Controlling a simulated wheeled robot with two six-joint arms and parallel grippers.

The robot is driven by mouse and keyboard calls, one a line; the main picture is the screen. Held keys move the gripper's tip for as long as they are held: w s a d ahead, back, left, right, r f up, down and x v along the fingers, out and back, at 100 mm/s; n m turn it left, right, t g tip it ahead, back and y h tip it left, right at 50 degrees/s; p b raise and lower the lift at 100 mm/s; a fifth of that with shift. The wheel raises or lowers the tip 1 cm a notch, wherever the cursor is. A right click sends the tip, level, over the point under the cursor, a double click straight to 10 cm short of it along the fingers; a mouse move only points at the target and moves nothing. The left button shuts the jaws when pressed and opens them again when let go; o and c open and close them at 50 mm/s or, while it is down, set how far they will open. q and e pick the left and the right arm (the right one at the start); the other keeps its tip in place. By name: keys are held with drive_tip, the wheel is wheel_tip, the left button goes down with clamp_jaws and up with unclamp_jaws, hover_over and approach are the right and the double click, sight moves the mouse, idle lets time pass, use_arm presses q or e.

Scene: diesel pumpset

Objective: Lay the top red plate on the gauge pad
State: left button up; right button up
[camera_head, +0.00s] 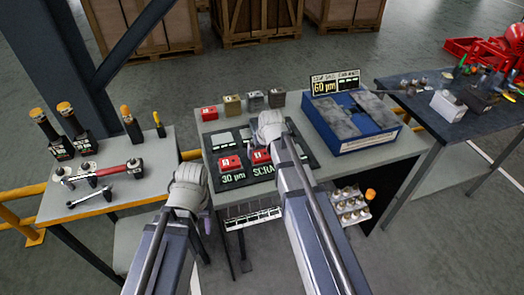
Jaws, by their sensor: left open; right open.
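Two red plates with white labels, one (230,163) to the left and one (260,156) to the right, lie on a black mat (237,184) lettered "30 µm" and "SCRAP". I cannot tell which is the top red plate, or whether they are stacked. Pale squares (224,140) lie on the mat behind them; I cannot tell which surface is the gauge pad. My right gripper (267,127) is open over the mat's back right part, and its arm hides the right side. My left gripper (188,182) is open at the table's left front edge, apart from the plates.
A blue box (351,122) with grey tops and a "60 µm" sign (335,83) stands right. A left table (108,200) holds tools; a dark right table (440,112) is cluttered.

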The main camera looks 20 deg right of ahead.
drive_tip(key=p+v, duration=0.5)
drive_tip(key=v, duration=0.1)
drive_tip(key=shift+r, duration=0.15)
drive_tip(key=shift+s, duration=0.1)
drive_tip(key=shift+r, duration=0.1)
wheel_tip(320, 180, up, 6)
drive_tip(key=p, duration=0.6)
